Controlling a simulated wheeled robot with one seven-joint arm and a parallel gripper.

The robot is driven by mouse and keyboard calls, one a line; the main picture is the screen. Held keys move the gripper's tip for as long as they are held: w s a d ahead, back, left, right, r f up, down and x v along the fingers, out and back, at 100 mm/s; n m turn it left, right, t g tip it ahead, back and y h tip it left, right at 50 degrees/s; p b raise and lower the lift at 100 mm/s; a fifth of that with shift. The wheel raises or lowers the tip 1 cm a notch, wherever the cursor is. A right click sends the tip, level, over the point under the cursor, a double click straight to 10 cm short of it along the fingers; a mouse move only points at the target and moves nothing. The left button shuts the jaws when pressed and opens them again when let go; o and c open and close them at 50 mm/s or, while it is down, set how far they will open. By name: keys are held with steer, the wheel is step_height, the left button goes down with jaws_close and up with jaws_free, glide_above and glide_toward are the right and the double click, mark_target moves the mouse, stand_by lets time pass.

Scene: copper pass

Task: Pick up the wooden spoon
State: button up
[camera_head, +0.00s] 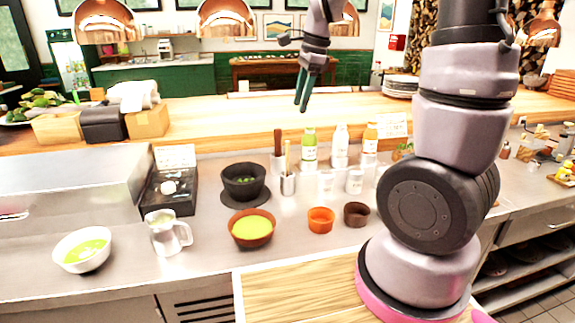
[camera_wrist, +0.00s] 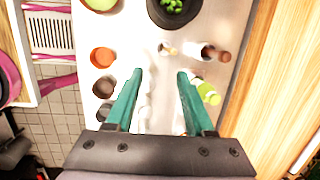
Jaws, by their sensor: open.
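The wooden spoon (camera_head: 287,156) stands upright in a small metal cup (camera_head: 287,184) on the steel counter; only its handle shows above the rim. In the wrist view the spoon (camera_wrist: 171,49) is small and seen nearly end-on, just beyond my fingertips. My gripper (camera_head: 300,106) hangs high above the counter, over the area of the cup and bottles, touching nothing. In the wrist view my gripper (camera_wrist: 160,73) is open, with its two green fingers apart and nothing held between them.
A tall brown-topped mill (camera_head: 277,143) stands close beside the cup. A green-labelled bottle (camera_head: 309,150) and other bottles stand to its right. A black mortar (camera_head: 243,182) is at left. An orange bowl (camera_head: 320,220) and a brown bowl (camera_head: 356,214) sit in front.

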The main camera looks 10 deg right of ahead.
steer(key=w+f+m, duration=0.1)
steer(key=f, duration=0.1)
steer(key=w+a+f+m+g+h, duration=0.1)
steer(key=w+f+m, duration=0.1)
steer(key=f, duration=0.1)
steer(key=w+a+f+m+h, duration=0.1)
steer(key=w+f+m, duration=0.1)
steer(key=shift+a+f+g, duration=0.15)
steer(key=shift+f+g, duration=0.15)
steer(key=shift+f, duration=0.1)
steer(key=shift+w+f+m, duration=0.2)
steer(key=shift+f+m, duration=0.1)
steer(key=shift+f, duration=0.05)
glide_above(287, 167)
steer(key=f, duration=0.5)
steer(key=shift+w+d+f, duration=0.2)
steer(key=shift+w+f, duration=0.05)
steer(key=shift+w, duration=0.15)
steer(key=shift+s+f, duration=0.15)
steer(key=shift+f, duration=1.2)
steer(key=shift+s+f, duration=0.1)
steer(key=shift+f, duration=1.2)
jaws_close()
